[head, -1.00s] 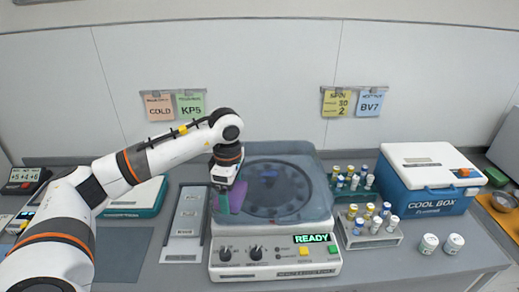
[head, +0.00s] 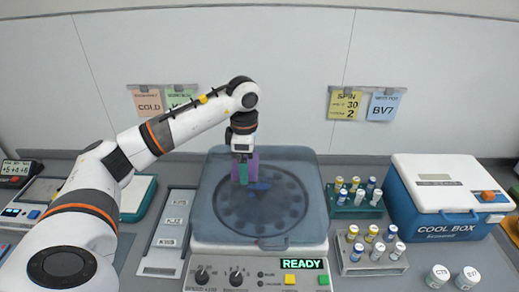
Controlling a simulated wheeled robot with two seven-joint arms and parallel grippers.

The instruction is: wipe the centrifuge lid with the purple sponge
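The centrifuge (head: 262,262) stands in the middle of the counter, its display reading READY. Its translucent blue lid (head: 300,170) is down, and the round rotor shows through it. My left gripper (head: 243,176) points down over the back middle of the lid, with a teal finger in front. It is shut on the purple sponge (head: 252,160), which is partly hidden behind the finger. The sponge is at or just above the lid; I cannot tell if it touches. A small dark blue patch (head: 260,186) shows on the lid beside the gripper. My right gripper is out of view.
Right of the centrifuge are a green vial rack (head: 344,209), a light vial rack (head: 372,268) and a blue cool box (head: 440,222). White jars (head: 438,276) stand in front. A grey labelled tray (head: 158,262) is close on the left, with a teal-edged box (head: 136,205) behind.

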